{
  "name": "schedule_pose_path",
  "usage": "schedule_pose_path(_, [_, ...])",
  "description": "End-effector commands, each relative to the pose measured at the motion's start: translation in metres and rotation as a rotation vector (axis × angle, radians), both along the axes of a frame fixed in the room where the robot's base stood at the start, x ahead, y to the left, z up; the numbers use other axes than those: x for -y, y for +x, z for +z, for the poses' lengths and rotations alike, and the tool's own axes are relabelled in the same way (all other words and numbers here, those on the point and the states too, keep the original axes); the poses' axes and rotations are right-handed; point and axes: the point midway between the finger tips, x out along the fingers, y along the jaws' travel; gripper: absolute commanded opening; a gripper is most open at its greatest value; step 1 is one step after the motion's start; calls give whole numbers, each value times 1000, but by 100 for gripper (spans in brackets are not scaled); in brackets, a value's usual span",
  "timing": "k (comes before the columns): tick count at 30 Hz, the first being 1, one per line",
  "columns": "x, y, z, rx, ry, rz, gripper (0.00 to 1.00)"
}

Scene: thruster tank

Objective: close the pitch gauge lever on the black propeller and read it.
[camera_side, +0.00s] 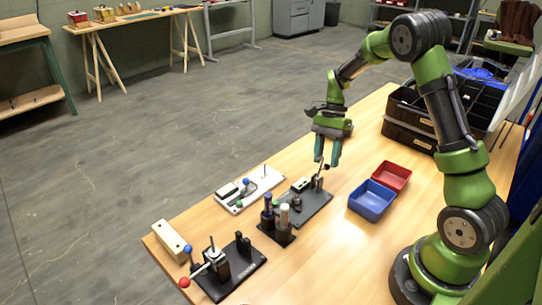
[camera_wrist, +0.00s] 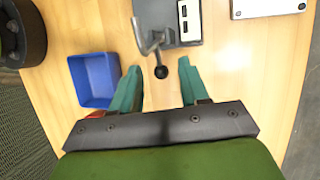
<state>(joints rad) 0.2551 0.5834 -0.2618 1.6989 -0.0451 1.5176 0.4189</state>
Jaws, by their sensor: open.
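My gripper (camera_side: 328,162) hangs over the dark fixture plate (camera_side: 312,209), its fingers pointing down, spread and empty. In the wrist view, the gripper (camera_wrist: 160,82) has a black ball knob (camera_wrist: 161,72) between its two teal fingers, apart from both. The knob ends a bent grey metal lever (camera_wrist: 146,38), which stands up from the dark plate. In the side view, the lever (camera_side: 318,183) rises at the plate's right end, just below the fingertips. I cannot make out a propeller shape or a gauge reading. The wrist view cuts off most of the plate.
A blue bin (camera_side: 371,200) and a red bin (camera_side: 391,176) stand right of the plate. Black crates (camera_side: 408,134) stand behind.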

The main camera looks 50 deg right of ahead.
Motion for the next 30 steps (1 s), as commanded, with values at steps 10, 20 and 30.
schedule_pose_path(10, [-5, -3, -13, 0, 0, 1, 45])
schedule_pose_path(20, [-5, -3, -12, 0, -1, 1, 13])
schedule_pose_path(30, [-5, -3, -12, 0, -1, 1, 0])
